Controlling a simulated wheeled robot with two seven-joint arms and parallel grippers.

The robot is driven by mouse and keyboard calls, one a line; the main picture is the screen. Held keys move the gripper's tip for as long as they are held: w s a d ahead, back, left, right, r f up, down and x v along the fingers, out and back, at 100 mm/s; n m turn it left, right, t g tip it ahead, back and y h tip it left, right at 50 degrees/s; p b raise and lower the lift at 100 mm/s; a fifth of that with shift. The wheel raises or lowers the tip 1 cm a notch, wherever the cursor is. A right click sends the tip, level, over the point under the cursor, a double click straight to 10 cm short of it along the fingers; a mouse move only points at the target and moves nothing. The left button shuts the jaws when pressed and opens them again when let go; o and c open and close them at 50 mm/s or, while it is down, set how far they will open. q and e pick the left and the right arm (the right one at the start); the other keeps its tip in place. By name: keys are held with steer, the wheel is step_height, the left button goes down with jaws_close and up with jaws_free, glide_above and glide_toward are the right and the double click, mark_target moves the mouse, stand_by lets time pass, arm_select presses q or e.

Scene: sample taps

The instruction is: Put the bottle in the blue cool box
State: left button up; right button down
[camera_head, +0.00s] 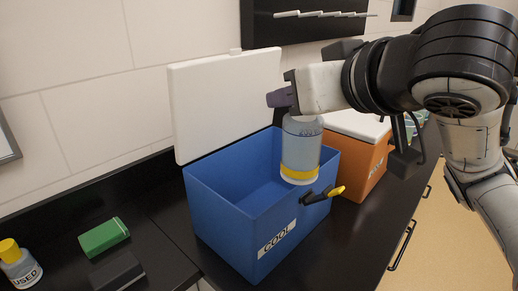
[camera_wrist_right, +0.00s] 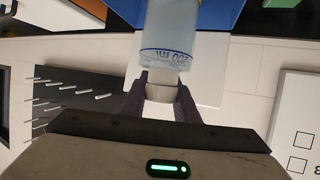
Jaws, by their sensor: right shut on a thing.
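The blue cool box (camera_head: 222,212), labelled COOL, stands on the dark counter with its white lid (camera_head: 222,100) raised at the back. A clear bottle (camera_head: 301,148) with a yellow band hangs upright over the box's right side, its lower end about level with the rim. My right gripper (camera_head: 283,98) is shut on the bottle near its top. In the right wrist view the gripper (camera_wrist_right: 163,88) shows with the bottle (camera_wrist_right: 168,38) beyond its fingers. The bottle hides part of the box's right wall. My left gripper is not in view.
An orange box (camera_head: 362,165) with a white lid stands right of the cool box. A bottle marked USED (camera_head: 20,266), a green block (camera_head: 104,237) and a dark block (camera_head: 118,272) sit on the left counter.

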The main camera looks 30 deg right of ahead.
steer(key=w+p, duration=0.1)
steer(key=w, duration=0.3)
steer(key=w+p, duration=0.1)
steer(key=w, duration=0.3)
steer(key=w+d+p, duration=0.1)
steer(key=w, duration=0.3)
steer(key=shift+w+f, duration=0.15)
steer(key=shift+w, duration=0.1)
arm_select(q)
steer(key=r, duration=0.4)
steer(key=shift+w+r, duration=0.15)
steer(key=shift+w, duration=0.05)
arm_select(e)
step_height(320, 180, down, 18)
steer(key=shift+s, duration=0.15)
